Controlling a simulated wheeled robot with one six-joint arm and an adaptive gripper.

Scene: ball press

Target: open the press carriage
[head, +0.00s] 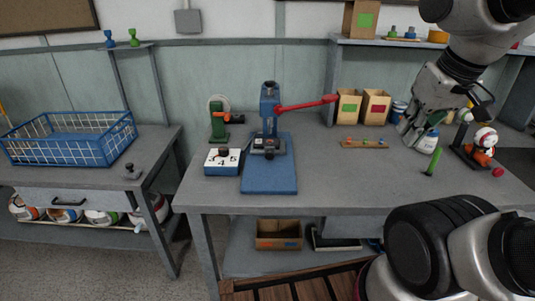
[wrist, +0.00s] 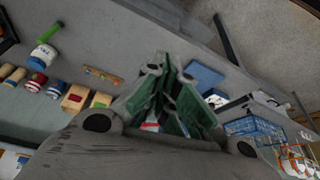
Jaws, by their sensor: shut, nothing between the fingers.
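The blue press (head: 268,112) stands upright on a blue base plate (head: 268,178) on the workbench. Its red lever (head: 305,104) sticks out to the right. A grey and dark block (head: 267,145) sits low at the front of the press; I cannot tell whether this is the carriage or how it stands. My gripper (head: 406,138) is right of the press, above the bench, shut and empty, apart from the press. In the wrist view my fingers (wrist: 166,68) meet at the tips. The blue base plate (wrist: 205,76) shows beyond them, and they hide part of the press.
A white numbered box (head: 222,161) and a green device (head: 218,122) stand left of the press. Cardboard boxes (head: 362,106), a small tray (head: 364,143), a white bottle (head: 429,139), a green cylinder (head: 432,165) and a ball stand (head: 484,152) are to the right. The bench front is clear.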

